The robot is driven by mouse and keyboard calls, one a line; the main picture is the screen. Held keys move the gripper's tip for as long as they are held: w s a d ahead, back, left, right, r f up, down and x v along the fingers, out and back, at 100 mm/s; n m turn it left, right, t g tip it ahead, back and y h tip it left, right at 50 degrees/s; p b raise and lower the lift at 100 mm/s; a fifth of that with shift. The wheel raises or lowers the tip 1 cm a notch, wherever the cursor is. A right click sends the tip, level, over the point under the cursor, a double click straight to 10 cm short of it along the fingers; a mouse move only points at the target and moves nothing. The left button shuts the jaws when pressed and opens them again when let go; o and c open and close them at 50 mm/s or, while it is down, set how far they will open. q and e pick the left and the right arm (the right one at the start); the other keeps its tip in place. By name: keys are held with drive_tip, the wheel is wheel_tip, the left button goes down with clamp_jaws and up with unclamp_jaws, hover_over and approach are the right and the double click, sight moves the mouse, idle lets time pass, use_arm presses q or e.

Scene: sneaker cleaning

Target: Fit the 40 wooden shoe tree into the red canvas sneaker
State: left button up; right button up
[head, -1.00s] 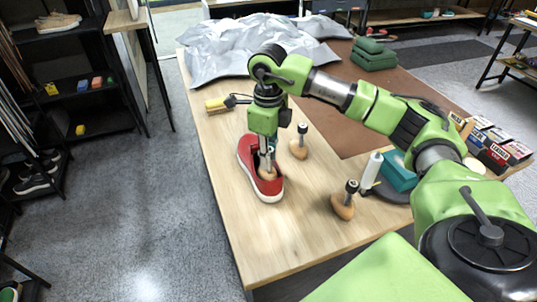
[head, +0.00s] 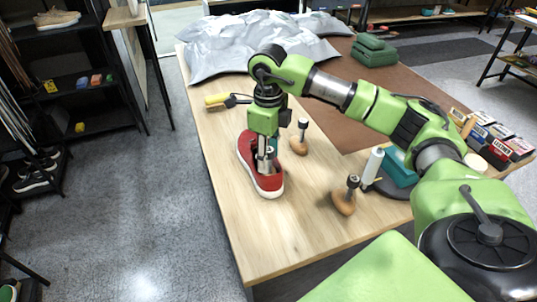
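The red canvas sneaker (head: 268,184) with a white sole stands on the wooden table, its red toe end toward me. My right gripper (head: 266,160) points down into the sneaker's opening. Its fingers are shut on the grey knob of a wooden shoe tree, whose wood is now hidden inside the sneaker. Two other wooden shoe trees with dark knobs stand to the right, one near the sneaker (head: 299,146) and one closer to me (head: 343,200). No size marks are readable. My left gripper is not in view.
A yellow brush (head: 216,100) lies behind the sneaker. A white bottle (head: 373,166) and a teal box stand at right, near small boxes (head: 497,140). A crumpled silver sheet (head: 240,45) covers the table's back. The table's front left is clear (head: 260,235).

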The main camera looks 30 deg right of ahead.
drive_tip(key=shift+r, duration=0.1)
wheel_tip(320, 180, up, 12)
drive_tip(key=shift+f, duration=0.1)
idle(0.4)
